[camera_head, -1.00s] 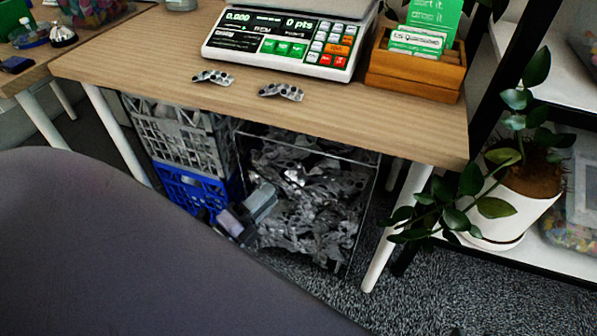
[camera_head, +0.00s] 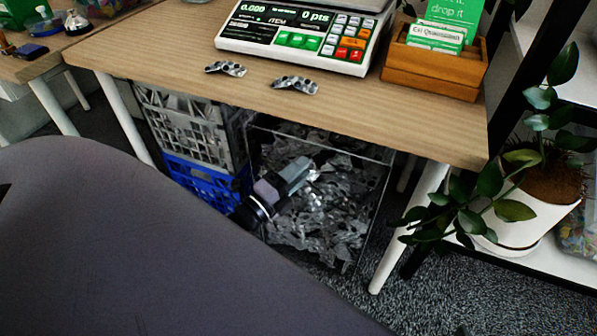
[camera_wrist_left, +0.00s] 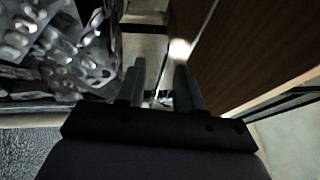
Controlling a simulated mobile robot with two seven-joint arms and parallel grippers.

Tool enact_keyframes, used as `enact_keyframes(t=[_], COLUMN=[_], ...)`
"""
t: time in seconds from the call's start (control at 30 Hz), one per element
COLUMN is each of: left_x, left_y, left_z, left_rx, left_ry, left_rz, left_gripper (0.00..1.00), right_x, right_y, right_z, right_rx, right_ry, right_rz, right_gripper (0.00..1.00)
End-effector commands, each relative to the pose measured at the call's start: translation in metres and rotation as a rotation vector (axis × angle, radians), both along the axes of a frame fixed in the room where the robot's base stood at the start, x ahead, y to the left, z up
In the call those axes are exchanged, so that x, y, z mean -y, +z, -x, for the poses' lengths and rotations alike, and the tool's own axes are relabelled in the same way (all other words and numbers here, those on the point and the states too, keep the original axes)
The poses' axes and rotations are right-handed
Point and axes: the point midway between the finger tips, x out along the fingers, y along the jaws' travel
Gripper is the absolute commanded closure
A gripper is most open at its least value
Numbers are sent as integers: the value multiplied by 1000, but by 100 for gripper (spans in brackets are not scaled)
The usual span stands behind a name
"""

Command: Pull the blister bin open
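The blister bin (camera_head: 338,237) is a clear-walled box full of silver blister packs. It stands on the carpet under the wooden table, and its packs also show at the left of the left wrist view (camera_wrist_left: 75,58). My left gripper (camera_head: 303,169) is in front of the bin's upper left part in the head view and hides some packs. In the left wrist view its two fingers (camera_wrist_left: 158,80) are apart, with a gap between them. The left finger is close to the bin's edge; I cannot tell whether it touches. My right gripper is not in view.
A grey crate (camera_head: 190,125) on a blue crate (camera_head: 205,185) stands left of the bin. A white table leg (camera_head: 408,235) and a potted plant (camera_head: 525,195) are on the right. The table top (camera_head: 180,60) holds a scale (camera_head: 300,35) and two blister packs. Carpet in front is clear.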

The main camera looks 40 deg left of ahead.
Motion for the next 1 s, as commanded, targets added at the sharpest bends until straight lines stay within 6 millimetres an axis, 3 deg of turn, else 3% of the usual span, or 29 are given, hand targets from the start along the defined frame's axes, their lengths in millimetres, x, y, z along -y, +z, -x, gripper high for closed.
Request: enact_keyframes(t=[0.03,0.13,0.17,1.0], left_x=[0,0,0,0], left_y=[0,0,0,0], left_z=[0,0,0,0], left_rx=[0,0,0,0], left_ry=[0,0,0,0], left_rz=[0,0,0,0], left_gripper=[64,97,100,100], right_x=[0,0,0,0], right_y=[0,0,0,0], right_z=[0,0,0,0], right_rx=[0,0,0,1], right_ry=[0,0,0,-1], right_rz=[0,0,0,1], right_gripper=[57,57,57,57])
